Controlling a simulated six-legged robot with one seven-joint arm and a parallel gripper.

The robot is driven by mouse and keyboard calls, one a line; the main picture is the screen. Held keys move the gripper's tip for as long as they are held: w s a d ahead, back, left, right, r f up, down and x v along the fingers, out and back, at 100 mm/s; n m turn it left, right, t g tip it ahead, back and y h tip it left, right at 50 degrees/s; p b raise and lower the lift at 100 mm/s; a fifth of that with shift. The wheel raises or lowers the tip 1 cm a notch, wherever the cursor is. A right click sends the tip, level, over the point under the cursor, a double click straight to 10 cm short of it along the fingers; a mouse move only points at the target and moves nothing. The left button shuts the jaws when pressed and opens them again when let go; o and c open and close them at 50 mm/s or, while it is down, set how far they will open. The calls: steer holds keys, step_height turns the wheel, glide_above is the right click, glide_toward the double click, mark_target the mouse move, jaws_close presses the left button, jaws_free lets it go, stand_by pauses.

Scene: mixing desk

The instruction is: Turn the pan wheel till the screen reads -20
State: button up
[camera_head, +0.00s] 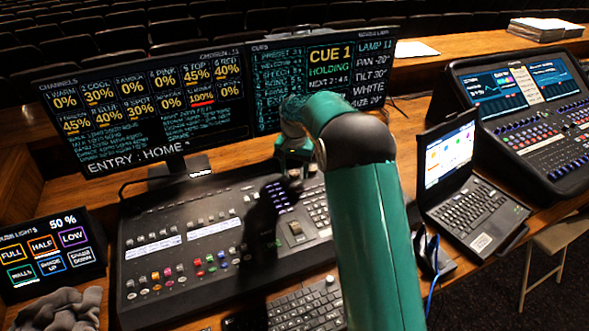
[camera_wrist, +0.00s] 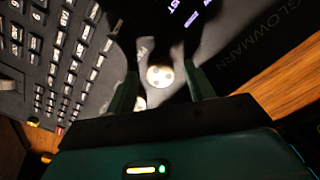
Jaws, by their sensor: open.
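The right-hand screen (camera_head: 375,67) shows a lamp panel at its right edge; its pan line appears to read -20, in small text. My gripper (camera_head: 293,176) is over the upper right part of the lighting console (camera_head: 160,225) and points down at it. In the wrist view my gripper (camera_wrist: 161,72) is open, with one finger on each side of a pale round wheel (camera_wrist: 160,77). I cannot tell whether the fingers touch it. A second pale round wheel (camera_wrist: 139,104) is partly hidden by the left finger.
The left screen (camera_head: 150,95) stands behind the console. A keyboard (camera_head: 305,308) lies in front of it. A laptop (camera_head: 470,205) and a second mixing desk (camera_head: 545,125) are at the right. A touch panel (camera_head: 52,258) stands at the left.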

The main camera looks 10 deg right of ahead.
mark_target(294, 173)
step_height(294, 173, up, 14)
stand_by(0.4)
steer(key=shift+f, duration=0.1)
steer(key=s+r+n+t, duration=0.1)
steer(key=s+r+t, duration=0.1)
steer(key=s+r, duration=0.6)
steer(key=s+r+n+t, duration=0.1)
steer(key=s+r+n, duration=0.15)
steer(key=s, duration=0.95)
steer(key=s+f+n+t, duration=0.1)
steer(key=s+f, duration=0.1)
steer(key=s, duration=0.7)
steer(key=s+f+n+t, duration=0.1)
steer(key=s+f, duration=0.2)
steer(key=s, duration=0.7)
steer(key=shift+s+t, duration=0.15)
steer(key=shift+t, duration=0.15)
